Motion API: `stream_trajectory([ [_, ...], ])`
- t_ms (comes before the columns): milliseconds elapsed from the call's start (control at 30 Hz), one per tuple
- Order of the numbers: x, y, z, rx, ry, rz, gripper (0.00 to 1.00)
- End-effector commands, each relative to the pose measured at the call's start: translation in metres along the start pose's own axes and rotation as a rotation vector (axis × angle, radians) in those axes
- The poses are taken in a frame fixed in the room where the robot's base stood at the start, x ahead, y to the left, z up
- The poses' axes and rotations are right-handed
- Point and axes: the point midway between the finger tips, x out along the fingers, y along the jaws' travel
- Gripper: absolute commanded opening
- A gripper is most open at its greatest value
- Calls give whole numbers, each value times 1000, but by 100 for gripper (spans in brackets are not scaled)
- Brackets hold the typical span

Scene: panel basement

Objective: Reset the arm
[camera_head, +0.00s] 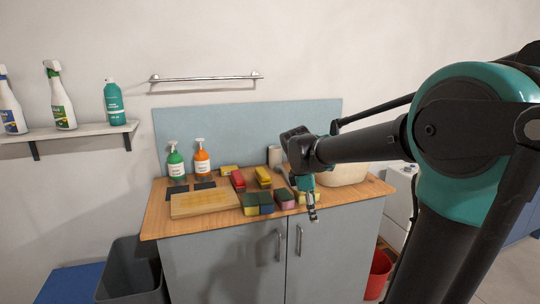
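My arm reaches in from the right side of the head view, over the right part of the wooden counter. My gripper (312,212) points down at the counter's front edge, close to a yellow sponge (301,197) that it partly covers. The fingers are small and seen from the side, so I cannot tell whether they are open or shut. I see nothing clearly held in them.
The counter (225,224) bears several sponges, a wooden board (204,203), a green spray bottle (176,161) and an orange one (202,158). A grey bin (130,273) and red bucket (379,274) flank the cabinet.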

Motion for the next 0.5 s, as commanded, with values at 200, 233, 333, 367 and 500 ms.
stream_trajectory([
  [200,43,-45,16,363,87,12,67],
  [233,51,-54,18,433,103,13,67],
  [333,80,-89,26,707,171,9,67],
  [367,88,-101,27,796,193,6,67],
  [500,120,-148,31,1161,286,-18,67],
])
